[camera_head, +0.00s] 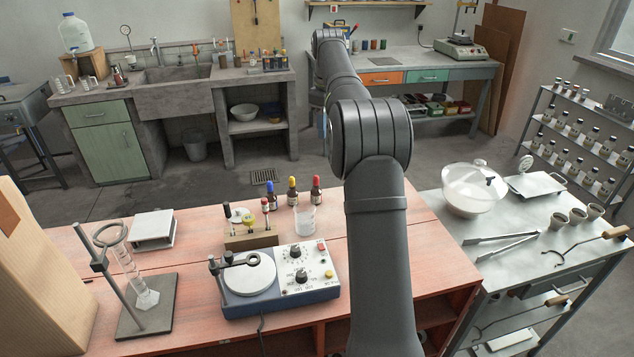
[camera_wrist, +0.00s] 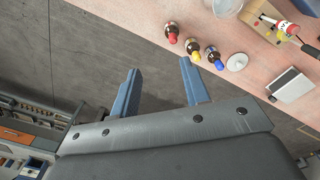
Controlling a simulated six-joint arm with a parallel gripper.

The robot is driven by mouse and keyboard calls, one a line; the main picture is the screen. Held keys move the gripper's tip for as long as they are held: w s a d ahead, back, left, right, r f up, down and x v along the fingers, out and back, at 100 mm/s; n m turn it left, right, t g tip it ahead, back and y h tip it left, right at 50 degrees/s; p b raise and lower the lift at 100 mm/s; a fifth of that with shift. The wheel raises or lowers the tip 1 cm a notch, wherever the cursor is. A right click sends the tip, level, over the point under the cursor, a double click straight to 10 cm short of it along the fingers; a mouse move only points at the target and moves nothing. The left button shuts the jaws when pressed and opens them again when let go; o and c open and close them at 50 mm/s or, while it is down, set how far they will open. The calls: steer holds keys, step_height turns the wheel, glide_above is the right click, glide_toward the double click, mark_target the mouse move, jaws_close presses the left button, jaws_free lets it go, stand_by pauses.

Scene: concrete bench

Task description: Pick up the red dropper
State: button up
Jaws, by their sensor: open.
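A brown bottle with a red dropper (camera_head: 316,190) stands upright at the right end of a row on the red-topped table. In the wrist view, the red dropper (camera_wrist: 171,34) is beyond my gripper's right finger, toward the top of the picture. Bottles with a yellow dropper (camera_head: 292,191) and a blue dropper (camera_head: 271,195) stand close to its left. My gripper (camera_wrist: 158,68) is open, with nothing between its fingers, over the floor side of the table edge and apart from the bottles. It is not visible in the head view.
A glass beaker (camera_head: 305,220) stands just in front of the red dropper bottle. A wooden rack (camera_head: 251,240), a hotplate stirrer (camera_head: 290,279) and a small scale (camera_head: 153,230) are nearby. Free tabletop lies right of the beaker. A metal side table (camera_head: 520,260) stands at right.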

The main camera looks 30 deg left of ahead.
steer(key=a, duration=0.2)
glide_toward(317, 176)
steer(key=shift+n, duration=0.3)
steer(key=f, duration=0.3)
steer(key=w+f, duration=0.1)
steer(key=f, duration=0.1)
steer(key=shift+d+f, duration=0.15)
steer(key=shift+s+a+f, duration=0.1)
steer(key=shift+s+f, duration=0.1)
steer(key=shift+f, duration=1.15)
steer(key=shift+s+a+f, duration=0.1)
steer(key=shift+s+f, duration=0.1)
steer(key=shift+f, duration=1.15)
steer(key=shift+c, duration=0.4)
steer(key=c, duration=0.6)
